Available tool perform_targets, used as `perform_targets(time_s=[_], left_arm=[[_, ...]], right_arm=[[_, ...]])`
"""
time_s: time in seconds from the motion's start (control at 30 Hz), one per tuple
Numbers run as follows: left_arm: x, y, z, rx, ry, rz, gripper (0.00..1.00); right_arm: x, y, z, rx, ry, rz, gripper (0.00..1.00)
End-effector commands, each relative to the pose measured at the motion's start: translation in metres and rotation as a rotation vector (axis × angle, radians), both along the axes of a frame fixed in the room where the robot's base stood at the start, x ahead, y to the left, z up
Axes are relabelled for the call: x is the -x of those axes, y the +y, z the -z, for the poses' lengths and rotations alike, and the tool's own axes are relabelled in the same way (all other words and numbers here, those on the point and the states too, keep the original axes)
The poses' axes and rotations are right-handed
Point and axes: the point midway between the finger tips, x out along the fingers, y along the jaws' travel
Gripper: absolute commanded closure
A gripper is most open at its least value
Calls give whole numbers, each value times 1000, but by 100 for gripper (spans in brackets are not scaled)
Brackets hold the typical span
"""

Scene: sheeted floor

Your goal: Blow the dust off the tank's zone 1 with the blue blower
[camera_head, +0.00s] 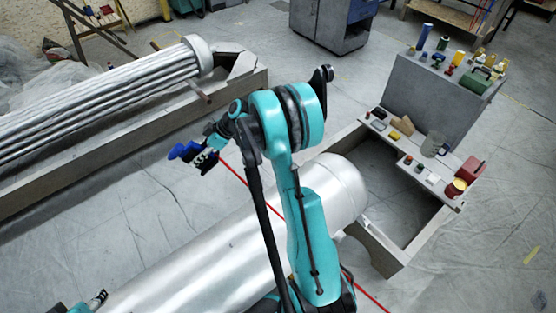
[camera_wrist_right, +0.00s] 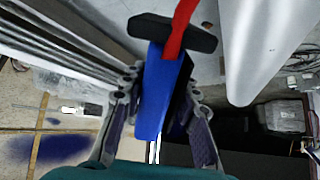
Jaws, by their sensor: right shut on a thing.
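The tank (camera_head: 225,255) is a smooth silver cylinder lying across the lower middle of the head view, its rounded end at the right. My right arm hides part of it. My right gripper (camera_head: 207,157) is shut on the blue blower (camera_head: 184,151), held up beyond the tank's far side, apart from it. In the right wrist view the blower (camera_wrist_right: 153,95) sits between the fingers, with a black crosspiece and a red strip (camera_wrist_right: 178,28) at its front. My left gripper (camera_head: 97,298) shows only slightly at the bottom left; its jaws are unclear. No zone label is readable.
A bundle of grey pipes (camera_head: 100,95) lies in a low frame at the left. A grey workbench (camera_head: 435,95) with bottles and small tools stands at the right, with a lower shelf of items. A thin red line (camera_head: 236,174) runs toward the tank. A dark cabinet (camera_head: 325,25) stands behind.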

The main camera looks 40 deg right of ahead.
Motion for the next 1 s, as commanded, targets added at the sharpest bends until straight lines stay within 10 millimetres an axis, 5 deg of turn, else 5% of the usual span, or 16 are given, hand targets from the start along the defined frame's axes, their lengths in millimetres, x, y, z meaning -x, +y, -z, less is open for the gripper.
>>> perform_targets(time_s=[0.3, 0.6, 0.83, 1.0], left_arm=[[0, 0, -29, 0, 0, 0, 51], [0, 0, -43, 0, 0, 0, 51], [0, 0, -44, 0, 0, 0, 51], [0, 0, -28, 0, 0, 0, 51]], right_arm=[[97, -97, 26, 419, 261, -509, 80], [188, -159, 14, 655, 333, -648, 80], [213, -173, 10, 706, 349, -662, 80], [215, -174, 31, 709, 350, -663, 80]])
